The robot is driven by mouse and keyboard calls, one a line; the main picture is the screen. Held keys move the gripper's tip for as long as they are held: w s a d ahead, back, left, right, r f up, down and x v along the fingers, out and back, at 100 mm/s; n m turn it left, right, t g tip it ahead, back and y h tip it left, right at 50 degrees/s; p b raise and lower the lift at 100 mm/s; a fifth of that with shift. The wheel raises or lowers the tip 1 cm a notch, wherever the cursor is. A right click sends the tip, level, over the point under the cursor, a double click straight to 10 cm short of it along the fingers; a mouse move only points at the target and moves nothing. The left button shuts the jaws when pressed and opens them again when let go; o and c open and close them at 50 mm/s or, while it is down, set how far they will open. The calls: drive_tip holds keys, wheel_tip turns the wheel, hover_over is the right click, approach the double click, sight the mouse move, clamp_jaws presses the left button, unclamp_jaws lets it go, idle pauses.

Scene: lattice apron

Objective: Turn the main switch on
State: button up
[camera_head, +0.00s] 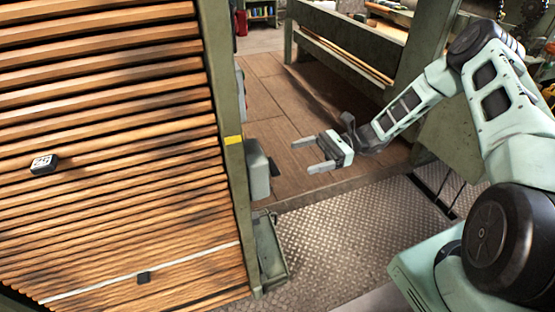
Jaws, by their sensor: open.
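No main switch can be made out for certain. A grey box (257,168) sits on the right side of the green upright post, below a yellow mark, and a second grey box (240,84) shows partly behind the post higher up. A clear gap shows between the fingertips and the box in the picture.
A rack of wooden slats (110,120) in a green frame (228,120) fills the left. A green tray (270,255) juts out at the post's foot. A green bench frame (340,40) stands behind my arm. Wooden floor and metal tread plate (340,235) lie open between.

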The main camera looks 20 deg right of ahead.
drive_tip(key=a+p, duration=0.1)
drive_tip(key=a, duration=0.8)
drive_tip(key=c, duration=1)
